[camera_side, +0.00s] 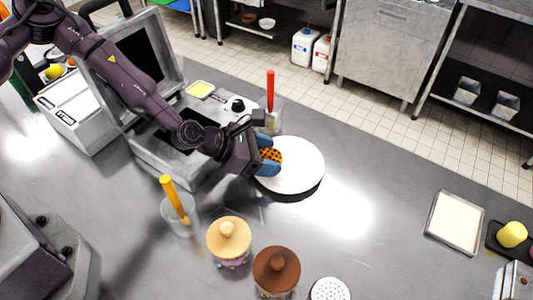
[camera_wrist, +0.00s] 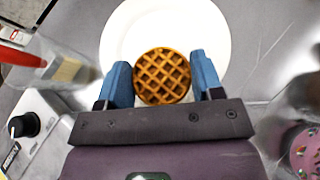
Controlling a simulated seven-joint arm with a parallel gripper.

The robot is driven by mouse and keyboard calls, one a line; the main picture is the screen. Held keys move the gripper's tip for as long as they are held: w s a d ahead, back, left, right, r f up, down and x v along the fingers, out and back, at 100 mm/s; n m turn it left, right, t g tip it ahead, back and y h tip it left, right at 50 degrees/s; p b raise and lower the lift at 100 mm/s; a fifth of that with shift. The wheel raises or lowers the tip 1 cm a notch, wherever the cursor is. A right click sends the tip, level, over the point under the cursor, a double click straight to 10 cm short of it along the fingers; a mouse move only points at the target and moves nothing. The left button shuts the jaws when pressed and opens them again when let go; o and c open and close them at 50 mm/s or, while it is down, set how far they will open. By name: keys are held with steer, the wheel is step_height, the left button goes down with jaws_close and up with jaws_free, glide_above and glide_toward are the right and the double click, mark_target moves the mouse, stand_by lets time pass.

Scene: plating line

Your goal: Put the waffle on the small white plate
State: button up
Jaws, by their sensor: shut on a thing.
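A round golden-brown waffle (camera_side: 271,156) is between the blue fingertips of my gripper (camera_side: 266,156). In the wrist view the waffle (camera_wrist: 162,76) sits between the two blue fingers (camera_wrist: 162,82), which are shut on its sides. The white plate (camera_side: 303,167) is round and lies on the steel counter. The waffle is over the plate's near left part in the side view and over its lower middle in the wrist view (camera_wrist: 205,25). I cannot tell whether the waffle touches the plate. Part of the plate is hidden behind my gripper and the waffle.
The open waffle iron (camera_side: 165,150) stands left of the plate. A container with a red-handled brush (camera_side: 270,92) is behind the plate. A cup with a yellow-handled tool (camera_side: 172,195) and two lidded jars (camera_side: 228,238) (camera_side: 276,268) stand in front.

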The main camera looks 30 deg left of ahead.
steer(key=shift+f, duration=0.25)
steer(key=shift+f, duration=0.25)
steer(key=o, duration=0.7)
steer(key=shift+c, duration=0.2)
